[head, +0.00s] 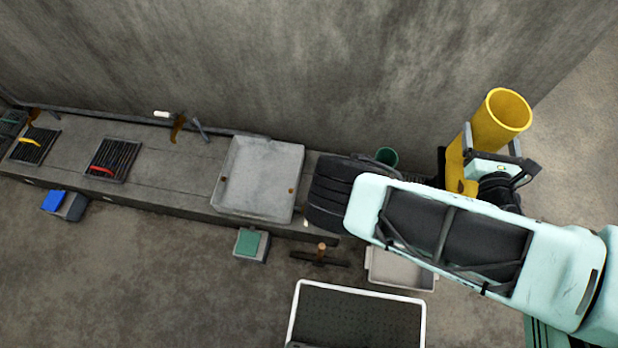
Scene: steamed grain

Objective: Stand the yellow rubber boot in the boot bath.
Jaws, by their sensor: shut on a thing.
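The yellow rubber boot (497,122) is at the right in the head view, its round open top toward the camera and its foot lower left, partly hidden by my arm. My gripper (490,148) is shut on the boot shaft, with a dark finger on either side. A white-rimmed basin with a dark studded floor, which looks like the boot bath (360,291), lies on the floor at the bottom centre. It looks empty, its lower edge is cut off, and the boot is apart from it.
A long grey bench (150,155) along the wall carries a shallow white basin (262,178) and drain grates (112,161). A pale tray (400,273) lies partly under my arm. A green-topped box (252,245) stands by the bench. Floor at lower left is clear.

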